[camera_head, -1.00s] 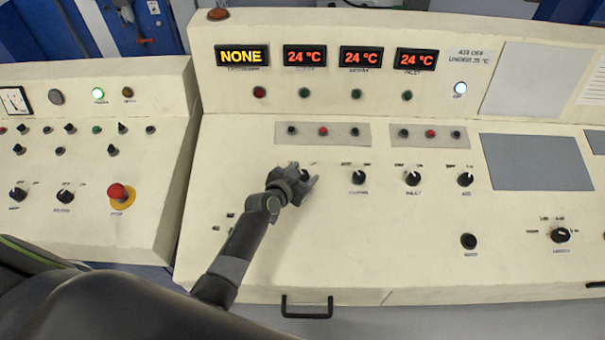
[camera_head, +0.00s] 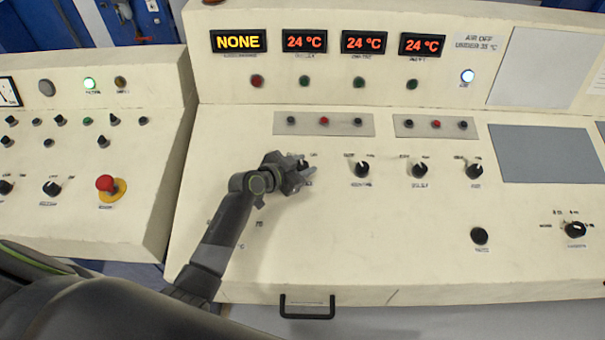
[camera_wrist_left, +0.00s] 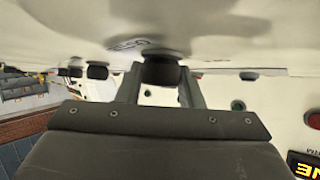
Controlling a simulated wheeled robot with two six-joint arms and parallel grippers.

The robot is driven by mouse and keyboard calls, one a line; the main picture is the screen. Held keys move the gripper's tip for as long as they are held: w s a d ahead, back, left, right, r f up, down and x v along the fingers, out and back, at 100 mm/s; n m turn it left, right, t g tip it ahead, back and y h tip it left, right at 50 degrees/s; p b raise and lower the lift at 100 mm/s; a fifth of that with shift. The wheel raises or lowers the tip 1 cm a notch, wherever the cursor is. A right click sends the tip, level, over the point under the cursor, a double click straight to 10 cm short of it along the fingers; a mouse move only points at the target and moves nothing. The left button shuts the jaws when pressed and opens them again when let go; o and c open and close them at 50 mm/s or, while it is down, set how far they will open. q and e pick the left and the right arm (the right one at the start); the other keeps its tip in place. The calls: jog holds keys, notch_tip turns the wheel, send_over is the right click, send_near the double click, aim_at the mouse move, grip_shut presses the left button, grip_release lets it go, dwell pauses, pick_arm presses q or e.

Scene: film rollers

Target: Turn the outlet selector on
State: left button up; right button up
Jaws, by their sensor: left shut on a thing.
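A row of black selector knobs runs across the middle of the main console. My left gripper (camera_head: 303,172) is at the leftmost knob (camera_head: 303,164) of this row, and its fingers cover most of that knob and its label. In the left wrist view the two fingers stand on either side of a black knob (camera_wrist_left: 161,70), shut on it. I take this as the outlet selector, though its label is not readable. The knob's pointer direction is hidden. My right gripper is not in view.
Other selectors stand to the right: a second knob (camera_head: 362,168), a third (camera_head: 420,169) and a fourth (camera_head: 474,170). A red emergency button (camera_head: 106,184) is on the left console. A handle (camera_head: 307,307) sticks out at the front edge. The panel front is otherwise clear.

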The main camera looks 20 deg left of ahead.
pick_arm(q)
jog(key=m+g+h+b, duration=0.1)
jog(key=m+g+b, duration=0.1)
jog(key=b, duration=0.2)
jog(key=m+g+h+b, duration=0.2)
jog(key=m+b, duration=0.1)
jog(key=m+g+h+b, duration=0.1)
jog(key=m+g+b, duration=0.1)
jog(key=b, duration=0.2)
jog(key=shift+f+m+b, duration=0.25)
jog(key=shift+m+b, duration=0.05)
jog(key=shift+r+m+g+h+b, duration=0.2)
jog(key=shift+m+g+h+b, duration=0.1)
jog(key=shift+m+g+b, duration=0.75)
jog(key=o, duration=1)
jog(key=shift+c, duration=0.2)
jog(key=shift+a+r, duration=0.1)
jog(key=b+v, duration=0.2)
jog(key=v, duration=1.5)
jog(key=shift+s+a, duration=0.1)
